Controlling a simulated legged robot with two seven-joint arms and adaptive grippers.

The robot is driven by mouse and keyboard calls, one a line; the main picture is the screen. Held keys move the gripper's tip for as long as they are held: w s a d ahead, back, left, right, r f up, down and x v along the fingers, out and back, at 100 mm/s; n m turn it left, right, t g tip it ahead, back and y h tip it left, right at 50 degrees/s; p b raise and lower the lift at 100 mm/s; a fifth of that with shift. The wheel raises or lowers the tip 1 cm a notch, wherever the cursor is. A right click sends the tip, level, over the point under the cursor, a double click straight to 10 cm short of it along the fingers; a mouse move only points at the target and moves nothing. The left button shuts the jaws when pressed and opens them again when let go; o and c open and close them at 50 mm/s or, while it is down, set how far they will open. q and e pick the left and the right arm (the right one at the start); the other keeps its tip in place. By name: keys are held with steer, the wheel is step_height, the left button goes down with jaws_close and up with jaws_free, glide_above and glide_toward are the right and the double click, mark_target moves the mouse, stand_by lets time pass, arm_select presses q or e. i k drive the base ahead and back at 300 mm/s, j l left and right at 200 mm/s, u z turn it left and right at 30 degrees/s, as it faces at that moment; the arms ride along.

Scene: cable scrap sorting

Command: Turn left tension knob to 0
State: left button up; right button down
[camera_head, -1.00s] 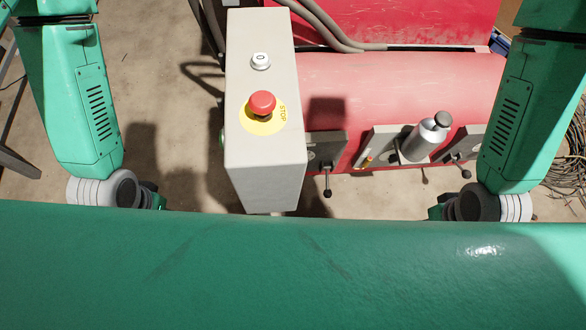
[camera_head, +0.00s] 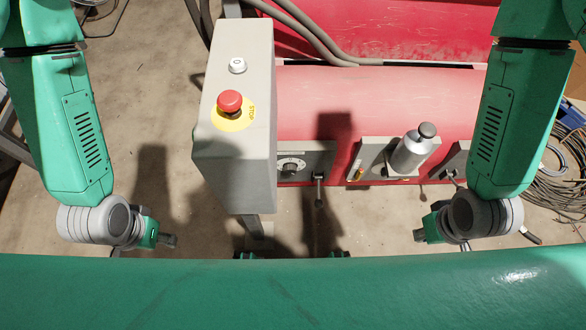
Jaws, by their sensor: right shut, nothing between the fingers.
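The left tension knob (camera_head: 290,169) is a dark round knob with a pale scale, on a grey plate (camera_head: 320,158) on the front of the red machine. It shows just right of the control box; its setting is too small to read. A black-ended lever (camera_head: 318,188) stands beside it. My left gripper (camera_head: 168,240) is low at the left, left of the control box and well apart from the knob; its fingers are too small to judge. My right gripper (camera_head: 419,235) is low at the right, shut and empty, below the silver bottle and touching nothing visible.
The grey control box (camera_head: 235,160) stands between my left gripper and the knob, with a red stop button (camera_head: 229,102) and a white button (camera_head: 237,65) on top. A silver bottle (camera_head: 408,153) sits on the machine front. Cable coils (camera_head: 560,185) lie at the right.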

mark_target(291, 167)
steer(key=k+l+z, duration=0.15)
steer(key=l, duration=0.2)
steer(key=k+l+z, duration=0.15)
steer(key=l, duration=0.25)
steer(key=k+l+z, duration=0.15)
steer(key=l, duration=0.25)
